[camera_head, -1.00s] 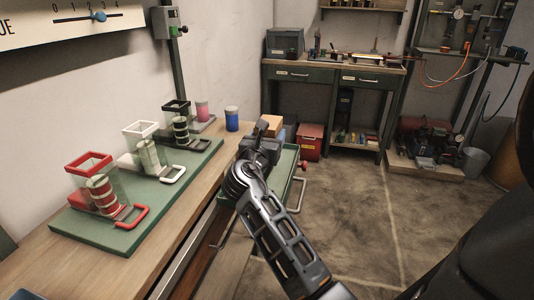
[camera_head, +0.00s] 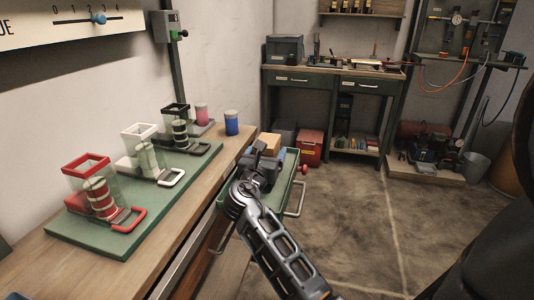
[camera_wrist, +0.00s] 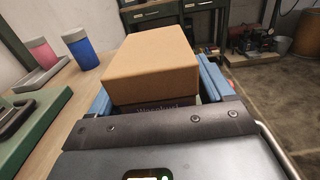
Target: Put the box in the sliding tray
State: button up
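The tan cardboard box (camera_head: 270,143) is at the far side of my gripper (camera_head: 268,156), over the far part of the green sliding tray (camera_head: 289,178). In the wrist view the box (camera_wrist: 152,62) sits between the blue fingers of my gripper (camera_wrist: 158,92), one along each side. The gripper looks shut on it. The tray is pulled out from the bench's right side, with a metal handle and a red knob. My wrist hides much of the tray's inside. I cannot tell whether the box's underside touches the tray floor.
The wooden bench (camera_head: 75,270) holds a green board (camera_head: 100,238) with red, white and black stations. A blue canister (camera_head: 231,122) and a pink one (camera_head: 201,114) stand near the tray. A red bin (camera_head: 309,147) is on the floor beyond. Floor to the right is clear.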

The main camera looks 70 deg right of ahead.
jog(key=shift+o, duration=0.7)
jog(key=shift+r, duration=0.1)
jog(key=shift+a, duration=0.15)
jog(key=a, duration=0.7)
jog(key=shift+s+a+p, duration=0.1)
jog(key=shift+s+p, duration=0.2)
jog(key=shift+r, duration=0.15)
